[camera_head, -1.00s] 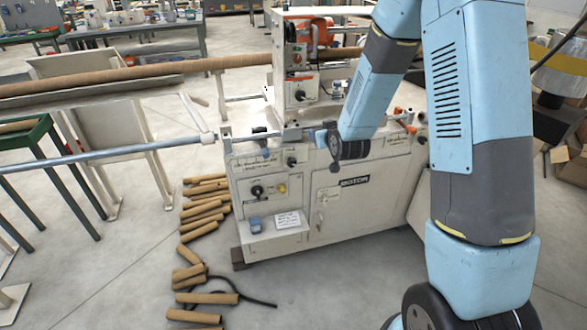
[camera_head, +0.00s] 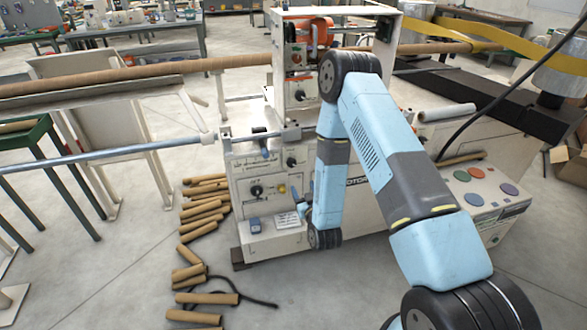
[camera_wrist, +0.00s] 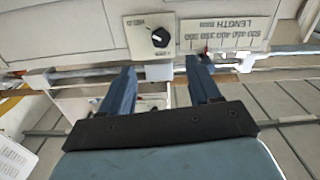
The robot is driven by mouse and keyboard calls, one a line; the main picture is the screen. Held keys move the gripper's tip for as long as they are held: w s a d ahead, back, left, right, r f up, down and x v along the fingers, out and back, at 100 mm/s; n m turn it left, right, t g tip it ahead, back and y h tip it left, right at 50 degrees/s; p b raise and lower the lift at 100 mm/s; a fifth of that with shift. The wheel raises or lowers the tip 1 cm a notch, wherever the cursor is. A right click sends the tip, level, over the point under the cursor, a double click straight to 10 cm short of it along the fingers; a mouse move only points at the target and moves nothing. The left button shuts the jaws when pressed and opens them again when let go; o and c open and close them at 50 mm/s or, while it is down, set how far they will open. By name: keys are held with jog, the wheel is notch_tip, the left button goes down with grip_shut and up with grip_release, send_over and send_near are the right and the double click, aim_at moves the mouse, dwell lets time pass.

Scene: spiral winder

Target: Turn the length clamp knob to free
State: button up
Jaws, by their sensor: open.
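A round black knob (camera_wrist: 160,37) with a white mark sits on a light plate beside the LENGTH scale (camera_wrist: 225,32) in the wrist view, where the lettering is upside down. I take it to be the length clamp knob; in the head view it appears as a small black knob (camera_head: 291,162) on the machine front. My gripper (camera_wrist: 160,68) is open and empty, its two blue fingers apart. The knob shows beyond the fingertips, roughly between them and not touched. In the head view my gripper (camera_head: 298,193) is small and partly hidden by my arm.
Another dark knob (camera_head: 256,190) is at lower left on the machine front. A ledge below holds a blue item (camera_head: 254,224) and a white card (camera_head: 288,220). A metal rod (camera_head: 110,153) extends left. Cardboard tubes (camera_head: 205,205) lie on the floor.

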aim_at(292, 166)
jog(key=x, duration=1.3)
jog(key=shift+w+a+f, duration=0.1)
jog(key=shift+w+f, duration=0.1)
jog(key=shift+w, duration=0.05)
jog(key=c, duration=1)
